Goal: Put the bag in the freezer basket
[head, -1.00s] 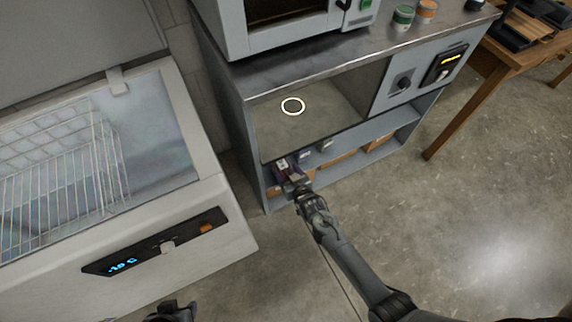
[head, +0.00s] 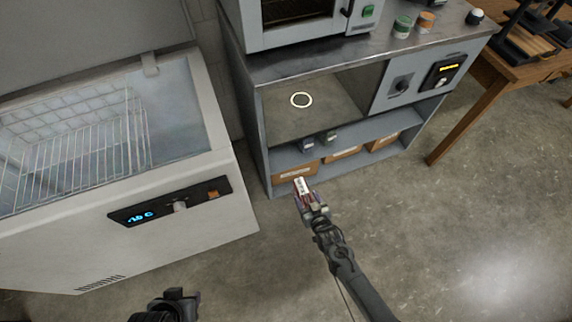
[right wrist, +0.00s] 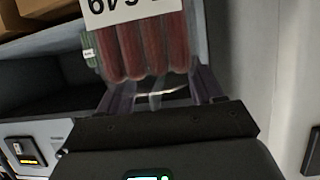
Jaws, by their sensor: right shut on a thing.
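The bag (head: 302,186) is small, with reddish contents and a white label. It is held in the jaws of my right gripper (head: 311,205), in front of the cabinet's lower shelf. In the right wrist view the bag (right wrist: 145,45) shows dark red tube-like contents between the fingers (right wrist: 160,95), its label upside down. The freezer basket (head: 70,160) is a white wire basket inside the open chest freezer (head: 190,165) at left, well away from the bag. My left gripper (head: 178,300) is at the bottom edge, partly cut off; its jaws are unclear.
The freezer lid (head: 90,35) stands raised. A grey cabinet (head: 255,140) right of the freezer has shelves with brown boxes (head: 345,154) and small dark containers (head: 308,145). An oven-like unit (head: 300,15) stands on top. The floor (head: 430,240) at right is clear.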

